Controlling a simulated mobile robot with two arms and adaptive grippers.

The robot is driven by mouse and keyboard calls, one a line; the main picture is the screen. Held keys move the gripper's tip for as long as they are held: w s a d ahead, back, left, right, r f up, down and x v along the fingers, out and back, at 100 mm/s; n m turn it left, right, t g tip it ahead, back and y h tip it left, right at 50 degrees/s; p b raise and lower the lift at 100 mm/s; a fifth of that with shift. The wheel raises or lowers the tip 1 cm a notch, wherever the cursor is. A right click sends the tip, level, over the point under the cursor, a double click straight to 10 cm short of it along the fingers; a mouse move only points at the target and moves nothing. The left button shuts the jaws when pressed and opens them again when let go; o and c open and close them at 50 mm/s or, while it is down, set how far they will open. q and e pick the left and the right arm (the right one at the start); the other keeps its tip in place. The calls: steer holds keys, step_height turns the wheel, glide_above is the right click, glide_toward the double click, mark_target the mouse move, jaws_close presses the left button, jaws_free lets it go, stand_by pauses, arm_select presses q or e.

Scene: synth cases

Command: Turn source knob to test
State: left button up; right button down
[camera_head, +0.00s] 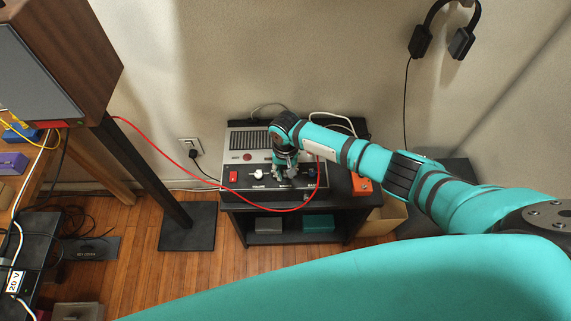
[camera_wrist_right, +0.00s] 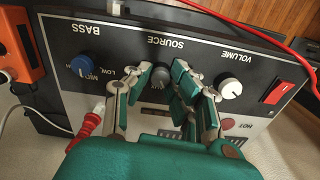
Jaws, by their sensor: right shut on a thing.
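The amplifier (camera_head: 236,163) stands on a dark low shelf against the wall, with its black control panel facing the front. In the head view my right gripper (camera_head: 285,172) reaches down onto this panel and covers the source knob. My left gripper is out of view.
The white volume knob (camera_wrist_right: 230,88) and red switch (camera_wrist_right: 282,92) lie to one side of the source knob. The blue bass knob (camera_wrist_right: 82,66) and a red plug (camera_wrist_right: 88,124) lie on the other. A red cable (camera_head: 220,180) droops across the panel front. A speaker (camera_head: 75,55) stands left.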

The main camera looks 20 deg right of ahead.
steer(key=m+p, duration=0.3)
steer(key=shift+r+m, duration=0.25)
steer(key=shift+m, duration=0.15)
steer(key=m+p, duration=0.3)
steer(key=m, duration=0.1)
steer(key=shift+a+f+m, duration=0.1)
steer(key=shift+m, duration=0.2)
steer(key=m+p, duration=0.1)
steer(key=m, duration=0.3)
steer(key=m+p, duration=0.1)
steer(key=m, duration=0.4)
steer(key=shift+f+m, duration=0.1)
steer(key=shift+m, duration=0.2)
steer(key=shift+w, duration=0.1)
steer(key=c, duration=1.2)
jaws_free()
